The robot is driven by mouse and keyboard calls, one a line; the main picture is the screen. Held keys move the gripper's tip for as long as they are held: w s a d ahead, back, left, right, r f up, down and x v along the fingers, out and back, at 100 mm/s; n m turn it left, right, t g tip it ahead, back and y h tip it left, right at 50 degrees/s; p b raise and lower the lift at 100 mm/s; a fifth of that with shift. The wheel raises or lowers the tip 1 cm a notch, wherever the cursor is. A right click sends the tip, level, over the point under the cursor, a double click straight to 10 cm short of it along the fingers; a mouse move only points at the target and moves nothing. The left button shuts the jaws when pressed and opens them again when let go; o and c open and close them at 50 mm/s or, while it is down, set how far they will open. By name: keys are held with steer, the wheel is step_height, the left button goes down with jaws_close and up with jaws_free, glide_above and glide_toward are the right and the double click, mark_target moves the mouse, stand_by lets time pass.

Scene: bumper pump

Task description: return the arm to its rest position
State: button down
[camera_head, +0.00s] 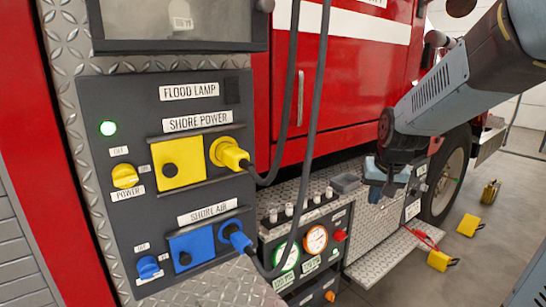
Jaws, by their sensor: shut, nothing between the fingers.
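My arm reaches in from the upper right of the head view, with its grey forearm bent downward. My gripper (384,192) hangs below the dark wrist, pointing down, in front of the red truck's lower side. It is shut and empty. It stands apart from the flood lamp control panel (106,210) at the left.
The panel has a yellow plug (229,154) in shore power and a blue plug (235,236) in shore air, with dark cables hanging. A gauge panel (298,241) stands below the red truck (345,75). Yellow chocks (441,260) lie on the open floor at right.

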steer(key=s+a+r+n, duration=0.1)
steer(key=s+r, duration=0.2)
steer(key=s, duration=0.6)
steer(key=s+a+r+t, duration=0.1)
steer(key=s+r, duration=0.3)
steer(key=s, duration=0.5)
steer(key=shift+s+n, duration=0.25)
steer(key=shift+n, duration=0.15)
